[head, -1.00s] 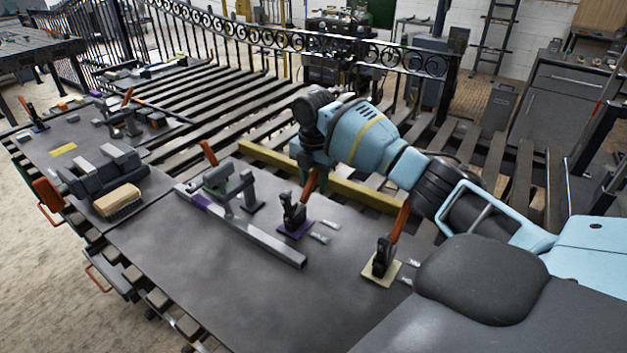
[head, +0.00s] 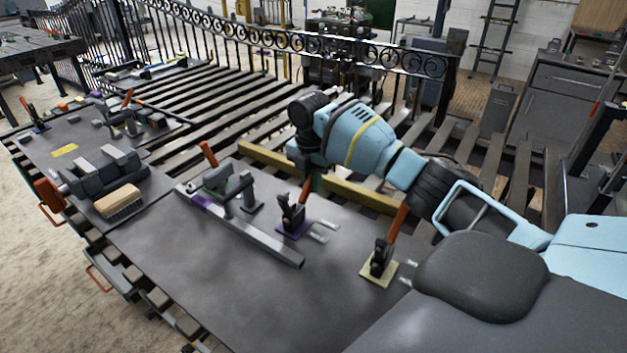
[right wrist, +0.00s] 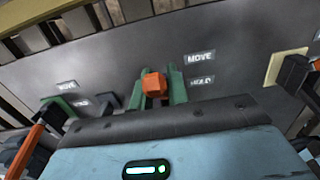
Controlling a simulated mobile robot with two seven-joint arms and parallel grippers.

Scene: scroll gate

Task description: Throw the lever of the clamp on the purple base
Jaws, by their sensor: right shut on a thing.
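The clamp (head: 292,213) stands on a purple base (head: 294,231) on the dark bench top, with its orange lever (head: 305,190) pointing up and leaning slightly right. My right gripper (head: 309,179) is at the lever's upper end. In the right wrist view the lever's orange end (right wrist: 153,84) sits between the two green fingers of my right gripper (right wrist: 160,90), which is shut on it. The clamp's body is hidden in that view. My left gripper is out of view.
A yellow-base clamp (head: 379,261) with an orange lever stands to the right. MOVE and HOLD labels (right wrist: 200,68) mark the bench. The front bench top is clear.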

